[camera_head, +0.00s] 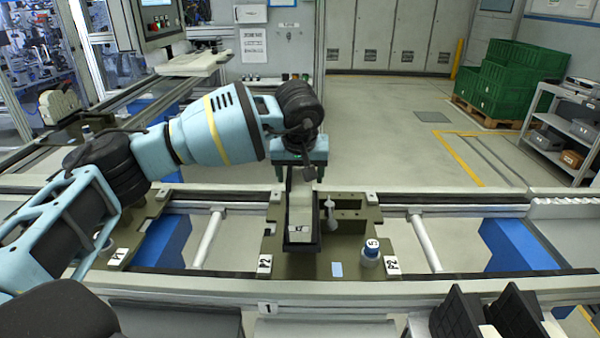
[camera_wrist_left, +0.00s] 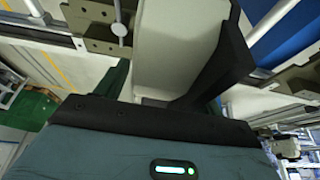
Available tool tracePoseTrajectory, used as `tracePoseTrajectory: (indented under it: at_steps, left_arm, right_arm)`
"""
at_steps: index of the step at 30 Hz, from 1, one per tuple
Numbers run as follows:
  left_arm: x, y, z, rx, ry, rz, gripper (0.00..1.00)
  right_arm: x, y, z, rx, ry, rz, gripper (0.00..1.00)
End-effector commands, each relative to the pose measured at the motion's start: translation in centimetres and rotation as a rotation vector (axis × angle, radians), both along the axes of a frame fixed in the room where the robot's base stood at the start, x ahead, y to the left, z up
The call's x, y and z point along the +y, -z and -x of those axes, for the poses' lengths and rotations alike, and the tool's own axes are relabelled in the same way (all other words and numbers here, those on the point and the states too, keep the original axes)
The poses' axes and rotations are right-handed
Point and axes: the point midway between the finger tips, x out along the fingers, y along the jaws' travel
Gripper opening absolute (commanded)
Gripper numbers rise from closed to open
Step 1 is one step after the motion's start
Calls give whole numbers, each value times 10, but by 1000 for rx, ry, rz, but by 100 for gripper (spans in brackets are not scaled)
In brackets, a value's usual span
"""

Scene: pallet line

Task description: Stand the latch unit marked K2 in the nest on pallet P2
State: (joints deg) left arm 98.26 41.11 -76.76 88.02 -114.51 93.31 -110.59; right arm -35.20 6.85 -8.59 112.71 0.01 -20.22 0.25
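The latch unit (camera_head: 301,205) is a long pale grey block with a small white label (camera_head: 301,230) that seems to read K2. Its near end sits within a black frame (camera_head: 303,247) on the olive pallet P2 (camera_head: 345,245). Whether it is fully seated, I cannot tell. My left gripper (camera_head: 301,172) is at the far, upper end of the unit, its fingers to either side. In the left wrist view the pale unit (camera_wrist_left: 165,50) fills the space before the palm, with a black part along its right side. Finger contact is unclear. My right gripper is out of view.
Another olive pallet (camera_head: 118,235) lies left on the conveyor. Black bins (camera_head: 457,318) stand at the near right. Green crates (camera_head: 510,80) are far back.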

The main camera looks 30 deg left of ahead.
Motion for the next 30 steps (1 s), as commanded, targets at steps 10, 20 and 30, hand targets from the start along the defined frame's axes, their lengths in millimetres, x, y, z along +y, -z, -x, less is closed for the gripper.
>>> tracePoseTrajectory:
  at_steps: [10,20,30]
  left_arm:
    - [-1,-10,2,-1,0,0,68]
    - [-12,-67,23,-4,1,1,68]
    - [-19,-109,39,0,0,1,68]
  right_arm:
    - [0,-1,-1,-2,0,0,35]
    - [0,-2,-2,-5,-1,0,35]
    - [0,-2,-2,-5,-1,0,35]
